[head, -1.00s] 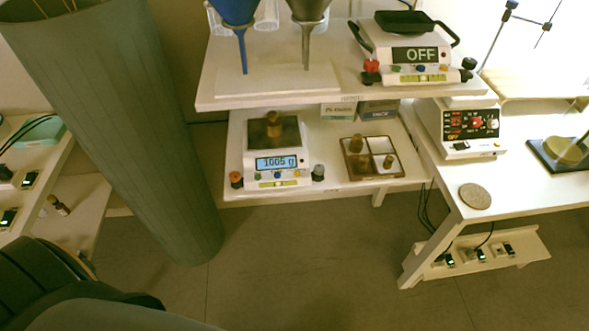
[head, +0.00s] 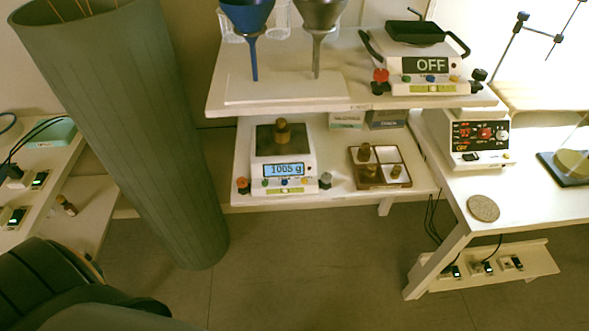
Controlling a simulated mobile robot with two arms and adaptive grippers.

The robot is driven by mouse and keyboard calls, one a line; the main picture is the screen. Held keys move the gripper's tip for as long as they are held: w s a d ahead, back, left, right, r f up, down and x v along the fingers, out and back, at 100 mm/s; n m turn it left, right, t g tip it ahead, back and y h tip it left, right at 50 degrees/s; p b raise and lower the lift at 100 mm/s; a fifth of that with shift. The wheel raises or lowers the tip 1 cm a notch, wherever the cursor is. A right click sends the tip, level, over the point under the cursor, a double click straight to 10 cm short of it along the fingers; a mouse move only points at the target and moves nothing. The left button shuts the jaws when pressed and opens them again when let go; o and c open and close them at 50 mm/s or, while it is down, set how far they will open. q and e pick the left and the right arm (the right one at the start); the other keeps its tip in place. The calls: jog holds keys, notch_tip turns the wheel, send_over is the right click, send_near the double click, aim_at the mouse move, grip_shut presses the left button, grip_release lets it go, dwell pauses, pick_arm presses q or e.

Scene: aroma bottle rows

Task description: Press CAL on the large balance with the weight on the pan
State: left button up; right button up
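A white balance (head: 256,172) stands on the lower shelf in the head view. A brass weight (head: 282,131) stands upright on its dark pan (head: 266,147). Its lit blue display (head: 284,169) appears to read 1005 g. Small coloured buttons (head: 285,182) sit on the front panel below the display; their labels are too small to read. A second device (head: 453,67) on the upper shelf has a dark top plate and a display reading OFF. Neither of my grippers is in view.
A box of weights (head: 353,173) stands right of the balance. The upper shelf (head: 300,108) with blue and grey funnels overhangs behind. A large grey-green cylinder (head: 130,130) stands left. A red-display device (head: 480,135) and round disc (head: 483,208) are on the right table.

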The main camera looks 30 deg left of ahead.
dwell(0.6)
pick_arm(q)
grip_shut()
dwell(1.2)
